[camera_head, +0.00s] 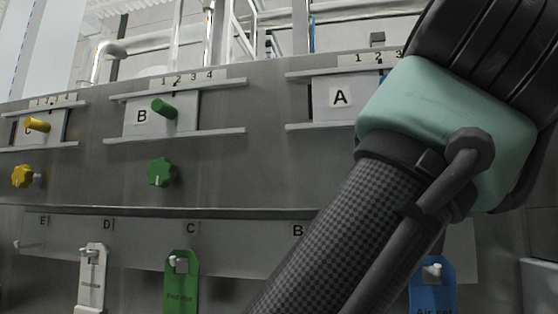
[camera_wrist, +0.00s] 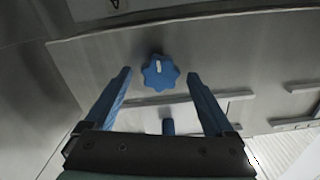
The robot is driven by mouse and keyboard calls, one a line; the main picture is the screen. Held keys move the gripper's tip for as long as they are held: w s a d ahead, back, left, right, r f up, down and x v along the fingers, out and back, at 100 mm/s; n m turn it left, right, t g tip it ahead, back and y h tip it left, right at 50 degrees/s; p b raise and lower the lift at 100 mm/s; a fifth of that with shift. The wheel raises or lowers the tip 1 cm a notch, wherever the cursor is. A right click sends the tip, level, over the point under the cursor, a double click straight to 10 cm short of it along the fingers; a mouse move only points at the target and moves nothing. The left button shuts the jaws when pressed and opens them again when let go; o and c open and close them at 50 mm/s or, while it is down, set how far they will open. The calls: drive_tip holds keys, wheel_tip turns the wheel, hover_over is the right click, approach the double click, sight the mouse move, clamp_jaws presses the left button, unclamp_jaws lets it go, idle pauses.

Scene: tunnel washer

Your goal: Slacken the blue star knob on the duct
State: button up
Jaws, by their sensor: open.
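The blue star knob (camera_wrist: 160,72), with a white mark on its face, sits on the grey metal duct face (camera_wrist: 100,58) in the wrist view. My gripper (camera_wrist: 159,73) is open, with one blue finger on each side of the knob in the picture. Neither finger appears to touch it, and I cannot tell how far the tips are from the duct face. A blue peg (camera_wrist: 168,127) on a pale plate shows between the fingers, nearer the palm. In the head view my arm hides the blue knob and the gripper.
In the head view a green star knob (camera_head: 160,172) and a yellow one (camera_head: 22,176) sit left of my arm, below slide plates B (camera_head: 142,117) and C (camera_head: 28,130). Plate A (camera_head: 340,97) is beside my arm. Green (camera_head: 180,285), white (camera_head: 91,280) and blue tags (camera_head: 432,290) hang below.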

drive_tip(key=c, duration=1.4)
drive_tip(key=shift+n+b, duration=0.3)
drive_tip(key=n, duration=2.3)
drive_tip(key=f+n, duration=0.1)
drive_tip(key=n, duration=1.1)
drive_tip(key=shift+w+a+f, duration=0.1)
drive_tip(key=shift+n, duration=0.3)
